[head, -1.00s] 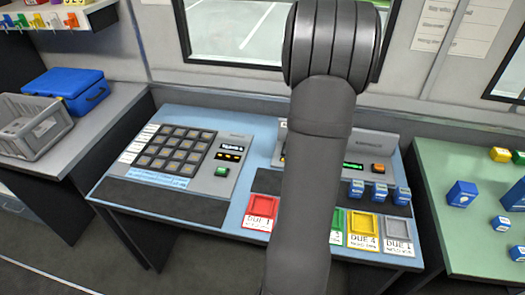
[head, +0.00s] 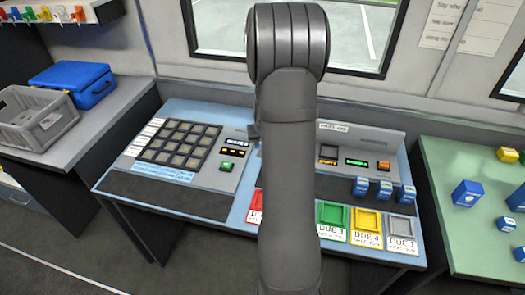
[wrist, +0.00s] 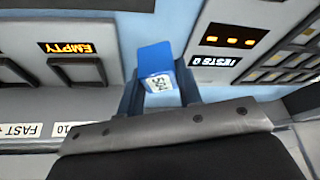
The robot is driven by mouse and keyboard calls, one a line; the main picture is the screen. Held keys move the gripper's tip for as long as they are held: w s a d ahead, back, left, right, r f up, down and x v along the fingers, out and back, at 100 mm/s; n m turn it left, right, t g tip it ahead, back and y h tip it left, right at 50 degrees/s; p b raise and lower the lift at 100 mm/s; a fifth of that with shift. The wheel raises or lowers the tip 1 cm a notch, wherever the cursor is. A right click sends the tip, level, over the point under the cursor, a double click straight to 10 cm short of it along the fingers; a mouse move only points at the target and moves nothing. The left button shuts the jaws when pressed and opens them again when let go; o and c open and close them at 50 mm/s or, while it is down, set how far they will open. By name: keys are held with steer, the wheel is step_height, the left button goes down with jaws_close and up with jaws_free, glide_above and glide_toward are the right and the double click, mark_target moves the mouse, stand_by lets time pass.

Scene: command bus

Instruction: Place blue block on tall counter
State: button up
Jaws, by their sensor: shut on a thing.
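My gripper (wrist: 158,95) is shut on a blue block (wrist: 155,62) with a white printed label, seen in the wrist view. The block is held above the blue-and-grey console. In the head view my arm hides the held block and most of the gripper. A grey counter (head: 118,113) stands at the left and a green-topped counter (head: 440,175) at the right. I cannot tell which is the tall counter. Both are apart from the held block.
The console desk (head: 190,112) in the middle has a keypad (head: 179,142), displays and coloured trays, including a green tray (head: 333,216). Small blue blocks (head: 384,189) stand on it. A grey crate (head: 35,128) and a blue case (head: 90,95) occupy the grey counter. Blue blocks (head: 467,193) sit on the green counter.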

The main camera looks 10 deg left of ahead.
steer(key=shift+a+f, duration=0.1)
steer(key=shift+f, duration=1.95)
steer(key=shift+f, duration=0.15)
steer(key=o, duration=1)
steer(key=shift+c, duration=0.2)
steer(key=v, duration=1.1)
steer(key=shift+r, duration=0.4)
steer(key=shift+o, duration=1.4)
steer(key=shift+s+r, duration=0.15)
steer(key=shift+r, duration=0.1)
